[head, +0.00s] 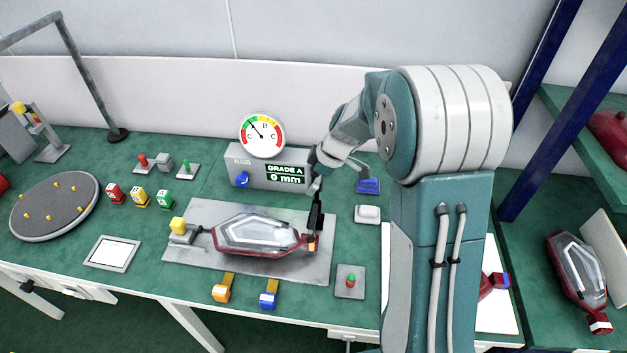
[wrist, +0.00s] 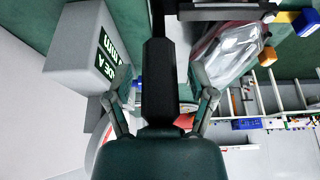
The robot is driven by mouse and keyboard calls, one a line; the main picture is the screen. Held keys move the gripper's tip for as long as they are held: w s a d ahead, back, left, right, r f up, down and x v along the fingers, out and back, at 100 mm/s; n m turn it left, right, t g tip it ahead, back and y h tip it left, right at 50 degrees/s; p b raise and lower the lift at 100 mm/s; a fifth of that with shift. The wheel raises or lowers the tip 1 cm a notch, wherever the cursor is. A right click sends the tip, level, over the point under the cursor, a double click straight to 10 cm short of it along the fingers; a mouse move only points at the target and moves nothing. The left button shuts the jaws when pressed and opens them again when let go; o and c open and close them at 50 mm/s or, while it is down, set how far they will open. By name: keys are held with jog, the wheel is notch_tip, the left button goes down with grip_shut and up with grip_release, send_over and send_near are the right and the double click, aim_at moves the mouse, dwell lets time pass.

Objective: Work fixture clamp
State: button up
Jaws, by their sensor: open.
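A tail lamp (head: 262,234) with a clear lens and dark red rim lies on a grey fixture plate (head: 200,270). A toggle clamp with a yellow knob (head: 178,226) stands at the plate's left, by the lamp's left end. My gripper (head: 315,222) is at the lamp's right end, above or beside a small orange piece (head: 313,243); contact cannot be told. In the wrist view my gripper (wrist: 160,105) has its fingers spread apart, and the lamp (wrist: 225,50) shows at the upper right. Part of the clamp's far side is hidden.
A gauge box (head: 270,168) behind the plate reads GRADE A, 0 mm. A round tray (head: 55,207) is far left.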

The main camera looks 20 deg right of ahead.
jog(key=shift+c, duration=0.3)
grip_shut()
jog(key=shift+w+d+f, duration=0.1)
jog(key=shift+w, duration=0.05)
jog(key=g, duration=0.1)
jog(key=w+g+y, duration=0.1)
jog(key=g, duration=0.1)
jog(key=shift+w+d+f+m+y, duration=0.25)
jog(key=shift+w+d+m+y, duration=0.05)
jog(key=shift+w+d, duration=0.1)
jog(key=shift+w+d+f+m+g+y, duration=0.2)
jog(key=shift+w+f+m+g+y, duration=0.25)
jog(key=shift+g, duration=0.7)
jog(key=shift+w+d+f+m+g+y, duration=0.25)
jog(key=shift+w+f+g+y, duration=0.25)
jog(key=shift+w+g+y, duration=0.45)
jog(key=shift+w+d+f+m+g+y, duration=0.25)
jog(key=shift+w+f+g+y, duration=0.2)
jog(key=shift+g, duration=0.85)
jog(key=shift+s+f, duration=0.1)
